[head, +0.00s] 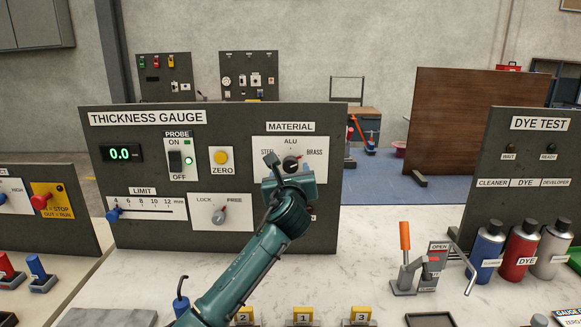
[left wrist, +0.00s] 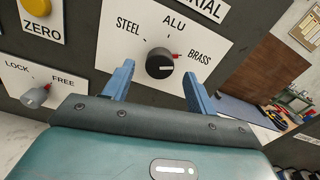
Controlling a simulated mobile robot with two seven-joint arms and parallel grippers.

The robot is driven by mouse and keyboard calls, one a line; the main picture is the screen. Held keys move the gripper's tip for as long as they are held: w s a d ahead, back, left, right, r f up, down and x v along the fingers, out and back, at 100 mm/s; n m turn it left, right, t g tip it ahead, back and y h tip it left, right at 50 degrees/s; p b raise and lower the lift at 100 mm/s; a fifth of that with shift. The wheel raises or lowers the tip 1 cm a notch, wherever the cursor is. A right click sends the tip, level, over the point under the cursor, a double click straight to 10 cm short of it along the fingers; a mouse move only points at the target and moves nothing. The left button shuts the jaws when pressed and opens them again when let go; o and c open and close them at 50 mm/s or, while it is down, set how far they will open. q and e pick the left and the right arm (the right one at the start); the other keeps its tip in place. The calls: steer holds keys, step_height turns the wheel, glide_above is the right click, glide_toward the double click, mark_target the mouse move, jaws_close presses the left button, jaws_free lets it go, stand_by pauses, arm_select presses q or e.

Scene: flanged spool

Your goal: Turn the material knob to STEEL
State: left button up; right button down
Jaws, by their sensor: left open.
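The black material knob (head: 291,163) sits on a white plate with the labels STEEL at left, ALU at top and BRASS at right. It also shows in the left wrist view (left wrist: 159,64), where its red pointer mark is turned toward BRASS. My left gripper (head: 288,172) is in front of the lower part of that plate. In the left wrist view its two blue fingers (left wrist: 157,80) are spread apart, one on each side of the knob, with nothing held. Whether they touch the knob cannot be told. My right gripper is out of view.
On the same thickness gauge panel (head: 240,240) are the yellow ZERO button (head: 221,157), the PROBE switch (head: 175,162), the LOCK/FREE knob (head: 218,215) and the LIMIT slider (head: 113,215). A toggle clamp with an orange handle (head: 405,237) and several bottles stand at right.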

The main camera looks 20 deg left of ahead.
mark_target(290, 166)
arm_select(q)
steer(key=shift+x, duration=1.55)
steer(key=shift+c, duration=0.4)
steer(key=c, duration=0.9)
